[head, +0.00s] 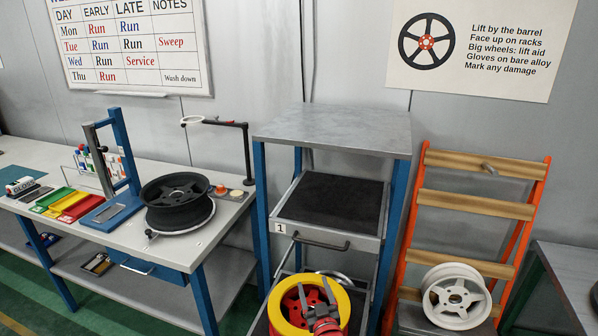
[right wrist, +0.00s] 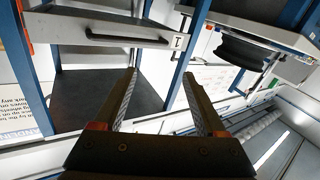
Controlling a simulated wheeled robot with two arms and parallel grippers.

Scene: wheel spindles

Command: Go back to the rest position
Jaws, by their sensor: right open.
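My right gripper (head: 315,287) is low in the middle of the head view, with its two grey fingers pointing up and apart. It is open, with nothing between the fingers, and it overlaps a yellow-rimmed wheel with a red centre (head: 343,297) behind it. In the right wrist view the open fingers (right wrist: 163,82) frame empty space before the shelf unit, which appears upside down. I cannot tell the gap between gripper and wheel. My left gripper is not in view.
A shelf unit (head: 335,125) has a drawer (head: 310,237) marked 1, with a bare dark mat. A black wheel (head: 177,200) lies on the workbench (head: 110,235) at left. A white wheel (head: 457,295) leans on an orange rack (head: 413,225) at right, beside another table (head: 572,265).

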